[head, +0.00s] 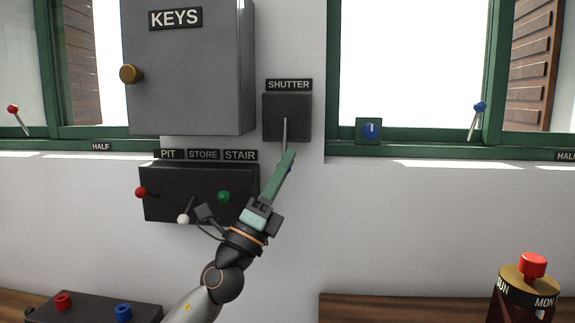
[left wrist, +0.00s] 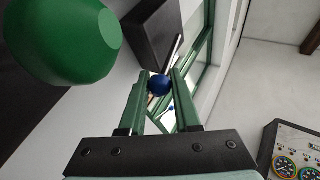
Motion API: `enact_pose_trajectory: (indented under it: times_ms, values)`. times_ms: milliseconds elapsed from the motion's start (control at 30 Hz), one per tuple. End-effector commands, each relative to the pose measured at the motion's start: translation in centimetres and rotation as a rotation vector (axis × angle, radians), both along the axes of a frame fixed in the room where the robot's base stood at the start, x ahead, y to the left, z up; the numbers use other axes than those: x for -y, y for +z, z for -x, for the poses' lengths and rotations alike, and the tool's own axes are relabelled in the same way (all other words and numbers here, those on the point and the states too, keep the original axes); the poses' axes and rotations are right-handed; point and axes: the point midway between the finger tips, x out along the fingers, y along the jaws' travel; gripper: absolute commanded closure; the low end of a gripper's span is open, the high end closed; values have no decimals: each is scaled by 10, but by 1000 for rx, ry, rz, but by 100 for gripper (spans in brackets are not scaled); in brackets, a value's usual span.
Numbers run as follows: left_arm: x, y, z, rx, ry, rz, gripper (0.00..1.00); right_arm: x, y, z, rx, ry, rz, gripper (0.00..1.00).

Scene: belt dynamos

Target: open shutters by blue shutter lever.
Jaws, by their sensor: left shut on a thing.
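The shutter lever hangs down from a dark box (head: 287,117) under the SHUTTER label in the head view. Its thin grey shaft (head: 285,132) runs down to my left gripper (head: 289,158), which mostly hides its blue knob in that view. In the left wrist view the blue knob (left wrist: 159,85) sits between the green fingertips of my left gripper (left wrist: 161,88), which is shut on it. The shaft (left wrist: 176,50) leads from the knob to the box (left wrist: 163,30). Brown slatted shutters (head: 82,50) show at the window sides, and the panes are bright. My right gripper is not seen.
A grey KEYS cabinet (head: 185,80) hangs left of the lever box. Below it is a PIT, STORE and STAIR switch box (head: 165,205); its green knob (head: 224,197) is close to my left gripper. A blue-ended window handle (head: 479,108) is at right.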

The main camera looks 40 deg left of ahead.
Motion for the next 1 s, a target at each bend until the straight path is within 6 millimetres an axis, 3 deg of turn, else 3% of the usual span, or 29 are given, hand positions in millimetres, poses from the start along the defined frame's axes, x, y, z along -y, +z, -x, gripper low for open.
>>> enact_pose_trajectory:
  times_ms: [367,400,600,1000]
  values:
    - [-1,1,0,0,2,-4,100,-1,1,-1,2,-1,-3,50]
    - [-1,1,0,0,2,-4,64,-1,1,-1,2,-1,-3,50]
    - [-1,1,0,0,3,-3,42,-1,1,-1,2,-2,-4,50]
    - [-1,-6,5,-1,1,-2,39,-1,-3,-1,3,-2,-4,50]
